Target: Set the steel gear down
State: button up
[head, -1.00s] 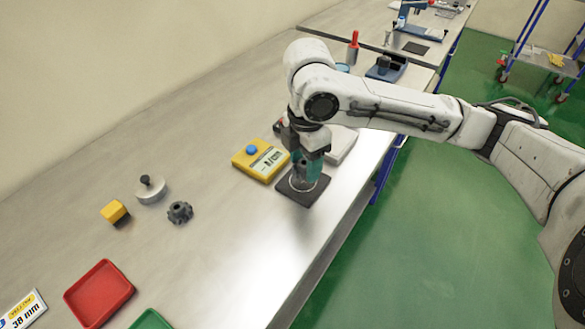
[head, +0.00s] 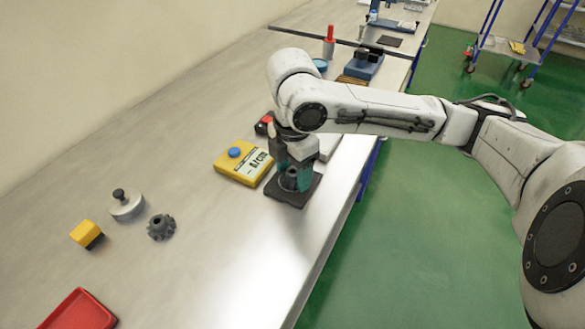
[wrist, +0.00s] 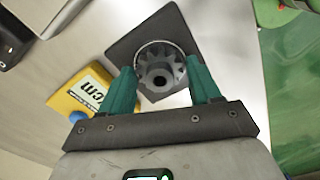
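The steel gear (wrist: 160,74) is grey and toothed, with a dark centre hole. It lies between my gripper's (wrist: 161,68) teal fingertips, one on each side with hardly any gap. In the head view the gear (head: 289,182) is low over the dark square pad (head: 292,198); contact with the pad cannot be made out. A thin pale ring marked on the pad (wrist: 126,50) surrounds the gear in the wrist view. In the head view my gripper (head: 291,181) points down over the pad.
A yellow scale (head: 243,162) with a blue knob stands just left of the pad. A dark gear (head: 161,227), a white knobbed weight (head: 126,205), a yellow block (head: 87,234) and a red tray (head: 78,312) are further left. The table's front edge runs close by the pad.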

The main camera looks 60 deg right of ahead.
aim_at(293, 171)
jog(key=o, duration=0.3)
notch_tip(293, 171, up, 12)
jog(key=p, duration=0.2)
jog(key=shift+r, duration=0.2)
dwell(0.4)
